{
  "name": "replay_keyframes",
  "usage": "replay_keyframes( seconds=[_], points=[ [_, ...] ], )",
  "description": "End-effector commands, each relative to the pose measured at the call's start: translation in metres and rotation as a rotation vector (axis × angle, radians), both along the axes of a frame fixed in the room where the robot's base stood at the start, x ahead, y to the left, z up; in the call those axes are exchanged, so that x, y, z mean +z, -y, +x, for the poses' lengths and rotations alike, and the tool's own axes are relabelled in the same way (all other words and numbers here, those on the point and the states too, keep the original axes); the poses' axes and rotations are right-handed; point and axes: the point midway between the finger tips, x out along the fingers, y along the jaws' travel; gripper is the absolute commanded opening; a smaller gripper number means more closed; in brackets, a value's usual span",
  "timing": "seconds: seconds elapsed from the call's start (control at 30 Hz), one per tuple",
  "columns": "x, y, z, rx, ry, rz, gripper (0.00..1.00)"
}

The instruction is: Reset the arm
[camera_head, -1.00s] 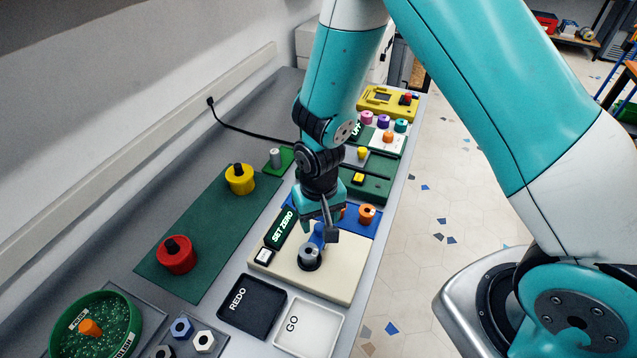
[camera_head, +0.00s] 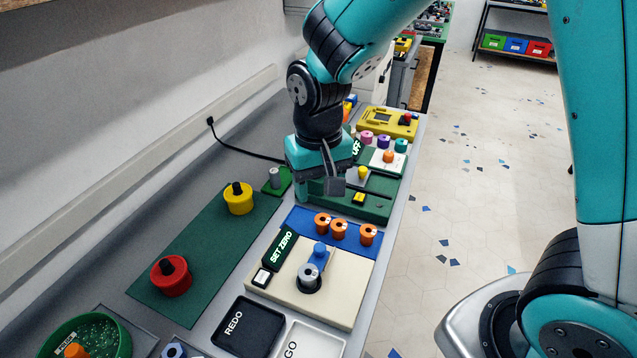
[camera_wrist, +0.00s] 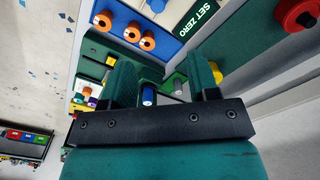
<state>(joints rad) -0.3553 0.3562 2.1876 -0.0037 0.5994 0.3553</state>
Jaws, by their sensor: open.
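My arm shows at the top of the head view and ends in my teal gripper (camera_head: 318,190), which hangs over the bench by the green board. In the wrist view my gripper (camera_wrist: 163,80) has its two fingers spread apart with nothing held between them. The beige panel (camera_head: 340,305) with a grey-and-blue knob (camera_head: 311,274) and the SET ZERO label (camera_head: 282,247) stands clear of the gripper, nearer the camera. A small green block with a grey cylinder (camera_head: 276,180) is left of the gripper.
A blue board with orange knobs (camera_head: 339,229) lies just before the gripper. A green mat (camera_head: 203,243) carries red (camera_head: 171,277) and yellow (camera_head: 238,198) knobs. REDO (camera_head: 247,325) and GO (camera_head: 305,345) trays are in front. A yellow device (camera_head: 388,120) is at the back. The floor at right is open.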

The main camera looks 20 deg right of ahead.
Motion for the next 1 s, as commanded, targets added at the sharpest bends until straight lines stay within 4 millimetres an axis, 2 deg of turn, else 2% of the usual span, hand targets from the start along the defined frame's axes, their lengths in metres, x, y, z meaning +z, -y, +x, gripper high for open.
replay_keyframes(
  seconds=[0.27,0.37,0.47,0.6,0.8,0.9,1.0],
  points=[
    [0.0,0.0,0.0,0.002,0.001,0.002,0.55],
    [0.011,-0.001,-0.008,0.033,0.006,0.028,0.55],
    [0.033,-0.005,-0.031,0.115,0.018,0.091,0.55],
    [0.069,-0.011,-0.081,0.295,0.047,0.205,0.55],
    [0.097,-0.017,-0.145,0.524,0.098,0.318,0.55],
    [0.102,-0.019,-0.162,0.586,0.112,0.343,0.55],
    [0.103,-0.019,-0.169,0.61,0.116,0.352,0.55]
  ],
)
